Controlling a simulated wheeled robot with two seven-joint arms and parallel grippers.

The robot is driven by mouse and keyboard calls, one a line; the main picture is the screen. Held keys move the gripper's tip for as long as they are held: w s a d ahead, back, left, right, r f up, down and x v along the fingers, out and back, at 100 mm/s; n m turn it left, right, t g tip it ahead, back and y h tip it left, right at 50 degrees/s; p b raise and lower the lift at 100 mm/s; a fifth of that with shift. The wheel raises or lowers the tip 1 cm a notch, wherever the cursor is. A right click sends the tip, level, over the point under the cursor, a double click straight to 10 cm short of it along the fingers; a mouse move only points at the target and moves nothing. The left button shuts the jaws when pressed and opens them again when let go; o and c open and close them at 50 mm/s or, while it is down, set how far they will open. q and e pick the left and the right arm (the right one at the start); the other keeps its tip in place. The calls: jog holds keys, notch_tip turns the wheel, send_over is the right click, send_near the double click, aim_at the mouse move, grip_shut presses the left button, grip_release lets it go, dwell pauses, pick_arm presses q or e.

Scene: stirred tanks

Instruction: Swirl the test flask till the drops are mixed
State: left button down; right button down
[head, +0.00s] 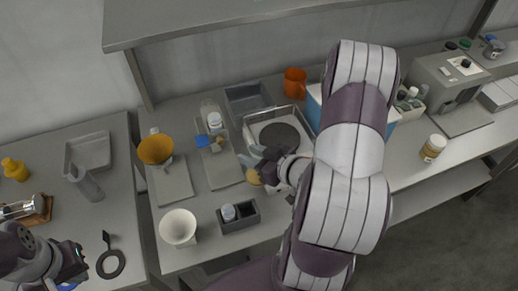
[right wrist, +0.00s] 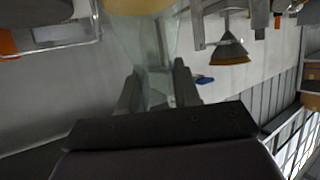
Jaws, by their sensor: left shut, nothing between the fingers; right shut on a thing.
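The test flask is clear glass with a yellowish liquid in its base. In the right wrist view the flask (right wrist: 148,40) stands between the fingers of my right gripper (right wrist: 157,80), which is shut on its narrow part. In the head view the yellow base of the flask (head: 254,177) shows just below my right gripper (head: 262,164), which hides most of the glass. I cannot tell whether drops show in the liquid. My left gripper (head: 78,263) is shut and empty at the lower left.
A device with a dark round plate (head: 279,138) stands just behind the right gripper. A grey tray (head: 249,99), an orange mug (head: 295,83), a grey holder with a small bottle (head: 240,216), a white cup (head: 178,228) and a yellow funnel (head: 155,149) stand around.

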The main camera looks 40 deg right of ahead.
jog(key=shift+s+a, duration=0.4)
jog(key=shift+s, duration=0.25)
jog(key=shift+s+d+p, duration=0.1)
jog(key=shift+s+p, duration=0.2)
jog(key=shift+s, duration=0.75)
jog(key=shift+s+d, duration=0.6)
jog(key=shift+s, duration=0.1)
jog(key=w+d+p, duration=0.1)
jog(key=w+d, duration=0.2)
jog(key=d, duration=0.1)
jog(key=shift+w+d+p, duration=0.1)
jog(key=shift+w+p, duration=0.3)
